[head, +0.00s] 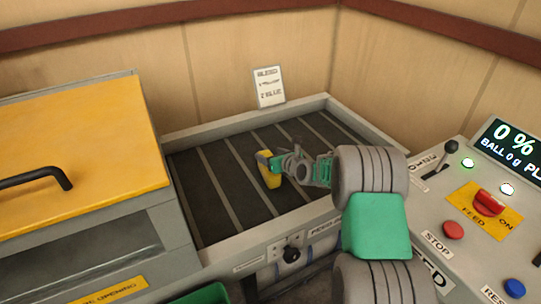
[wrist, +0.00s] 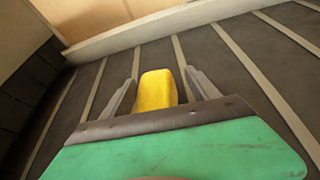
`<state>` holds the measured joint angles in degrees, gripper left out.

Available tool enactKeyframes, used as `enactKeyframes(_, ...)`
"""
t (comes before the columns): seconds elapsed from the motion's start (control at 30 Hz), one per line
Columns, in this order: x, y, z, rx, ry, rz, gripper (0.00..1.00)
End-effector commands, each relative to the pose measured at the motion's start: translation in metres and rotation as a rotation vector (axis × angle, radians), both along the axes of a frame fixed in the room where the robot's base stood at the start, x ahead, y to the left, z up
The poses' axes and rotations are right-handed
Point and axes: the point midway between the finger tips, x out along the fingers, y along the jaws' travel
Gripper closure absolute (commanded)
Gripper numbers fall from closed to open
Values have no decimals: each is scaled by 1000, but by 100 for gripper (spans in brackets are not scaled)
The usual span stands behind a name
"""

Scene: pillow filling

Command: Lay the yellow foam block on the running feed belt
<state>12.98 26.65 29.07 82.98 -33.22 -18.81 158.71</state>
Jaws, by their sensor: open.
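The yellow foam block (head: 271,180) is at the feed belt (head: 215,165), a dark belt with pale cross slats in a grey frame. In the wrist view the block (wrist: 157,90) lies between the two fingers of my gripper (wrist: 160,80). A gap shows on the right side of the block and a narrower one on the left. My gripper (head: 268,168) is open over the middle of the belt in the head view. The block appears to rest on the belt, but its underside is hidden.
A control panel (head: 470,210) with a red feed switch (head: 488,203), a stop button (head: 453,230) and a lit display (head: 515,145) stands at right. A yellow-lidded bin (head: 75,150) stands left of the belt. A sign (head: 269,87) stands behind it. Belt areas beside the block are bare.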

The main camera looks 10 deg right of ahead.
Motion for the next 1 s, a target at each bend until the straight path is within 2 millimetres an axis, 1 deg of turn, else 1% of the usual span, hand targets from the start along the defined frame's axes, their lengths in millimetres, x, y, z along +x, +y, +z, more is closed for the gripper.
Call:
enactKeyframes(0.13, 0, 0, 3, 0, -1, 0, 31)
enactKeyframes(0.23, 0, 0, 18, -1, -4, 0, 31)
enactKeyframes(0.27, -4, -2, 17, 0, -1, -2, 31)
enactKeyframes(0.37, -25, -11, 24, 0, -1, -4, 31)
enactKeyframes(0.5, -59, -25, 39, 0, -2, -4, 31)
enactKeyframes(0.6, -80, -32, 48, 0, -1, -3, 31)
enactKeyframes(0.7, -94, -38, 54, 0, -1, -3, 31)
enactKeyframes(0.8, -102, -39, 58, -8, -1, 4, 31)
enactKeyframes(0.87, -107, -36, 60, -56, -4, 29, 31)
enactKeyframes(0.9, -111, -31, 62, -124, -8, 67, 31)
enactKeyframes(0.97, -121, -22, 65, -285, -17, 157, 31)
enactKeyframes(1.0, -131, -14, 67, -425, -25, 239, 31)
